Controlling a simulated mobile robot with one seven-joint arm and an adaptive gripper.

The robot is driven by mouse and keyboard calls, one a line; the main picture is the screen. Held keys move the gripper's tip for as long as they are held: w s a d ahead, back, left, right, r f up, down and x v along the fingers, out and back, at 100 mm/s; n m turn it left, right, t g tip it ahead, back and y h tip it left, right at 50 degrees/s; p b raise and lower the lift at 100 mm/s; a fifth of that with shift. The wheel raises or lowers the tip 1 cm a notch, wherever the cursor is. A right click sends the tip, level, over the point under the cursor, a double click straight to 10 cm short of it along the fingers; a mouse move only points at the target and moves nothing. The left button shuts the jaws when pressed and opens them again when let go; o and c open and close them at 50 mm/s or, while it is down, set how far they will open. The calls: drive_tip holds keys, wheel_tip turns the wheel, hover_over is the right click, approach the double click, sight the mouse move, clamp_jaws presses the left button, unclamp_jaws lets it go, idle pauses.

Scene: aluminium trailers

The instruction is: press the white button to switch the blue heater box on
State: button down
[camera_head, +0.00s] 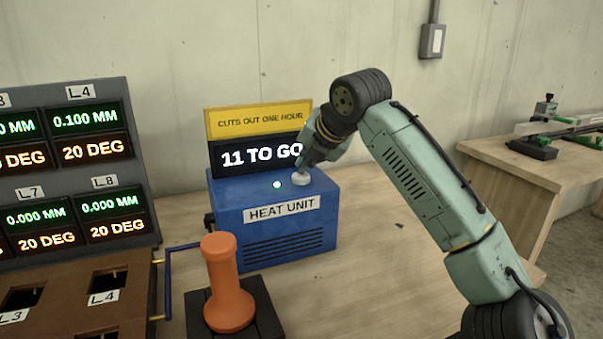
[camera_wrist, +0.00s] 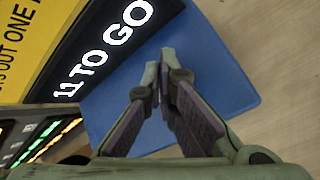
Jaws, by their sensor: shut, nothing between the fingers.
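The blue heater box (camera_head: 285,242), labelled HEAT UNIT, stands on the wooden bench in the head view. Its blue top (camera_wrist: 222,62) fills the middle of the wrist view. The white button (camera_head: 300,176) is on the right part of the top. A small pale green light (camera_head: 277,184) glows to its left. The display (camera_head: 238,160) on the box reads 11 TO GO, under a yellow sign reading CUTS OUT ONE HOUR. My gripper (camera_wrist: 163,75) is shut and empty, its fingertips over the button; they hide the button in the wrist view. I cannot tell whether they touch it.
An orange handle-like piece (camera_head: 223,285) stands on a dark base in front of the box. A panel of readouts (camera_head: 65,170) and a brown slotted unit (camera_head: 75,300) are at left. Another bench (camera_head: 510,175) stands behind at right.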

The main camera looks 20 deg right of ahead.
sight(305, 174)
drive_tip(key=shift+f, duration=0.15)
idle(0.3)
drive_tip(key=shift+f, duration=0.35)
drive_tip(key=shift+r+p, duration=0.3)
drive_tip(key=shift+p, duration=0.25)
wheel_tip(305, 174, up, 6)
drive_tip(key=p, duration=0.6)
drive_tip(key=shift+r, duration=0.1)
